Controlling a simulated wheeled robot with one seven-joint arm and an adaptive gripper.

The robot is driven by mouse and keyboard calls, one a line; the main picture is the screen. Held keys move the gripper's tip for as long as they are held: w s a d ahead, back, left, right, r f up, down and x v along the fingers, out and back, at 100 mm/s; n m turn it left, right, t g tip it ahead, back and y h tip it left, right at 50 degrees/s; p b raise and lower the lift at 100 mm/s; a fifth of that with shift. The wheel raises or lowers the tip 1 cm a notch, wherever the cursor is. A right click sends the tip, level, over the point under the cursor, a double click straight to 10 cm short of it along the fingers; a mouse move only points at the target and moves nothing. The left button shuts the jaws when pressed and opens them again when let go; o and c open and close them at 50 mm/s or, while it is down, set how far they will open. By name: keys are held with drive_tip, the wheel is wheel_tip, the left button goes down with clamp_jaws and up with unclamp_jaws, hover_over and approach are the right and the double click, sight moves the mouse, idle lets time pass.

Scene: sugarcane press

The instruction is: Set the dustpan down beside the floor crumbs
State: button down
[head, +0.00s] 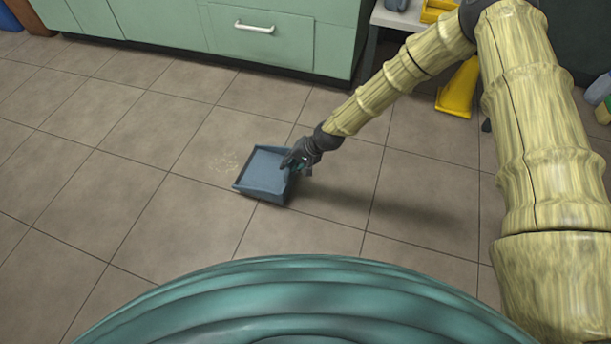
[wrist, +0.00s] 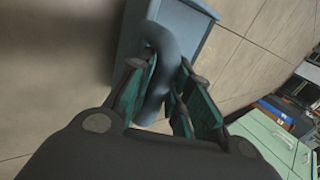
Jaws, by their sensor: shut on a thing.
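The blue dustpan (head: 265,173) is at floor level in the head view, just right of the crumbs. Pale floor crumbs (head: 226,162) lie scattered on a tile close to the pan's left side. My gripper (head: 298,160) is at the pan's right side. In the wrist view my gripper (wrist: 168,100) is shut on the dustpan's curved handle (wrist: 162,62), with the pan body (wrist: 185,30) beyond it. I cannot tell for sure whether the pan's underside touches the floor.
Green cabinets (head: 262,40) stand along the back. A yellow folded floor sign (head: 459,90) stands at the back right, near a pale table (head: 400,18). Open tiled floor (head: 120,190) lies to the left and in front of the pan.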

drive_tip(key=d+f+b, duration=0.4)
drive_tip(key=d, duration=0.1)
drive_tip(key=shift+s+d, duration=0.25)
drive_tip(key=shift+s, duration=0.1)
idle(0.4)
drive_tip(key=c, duration=1.3)
unclamp_jaws()
drive_tip(key=shift+c, duration=0.2)
drive_tip(key=p+v, duration=0.5)
drive_tip(key=v, duration=0.7)
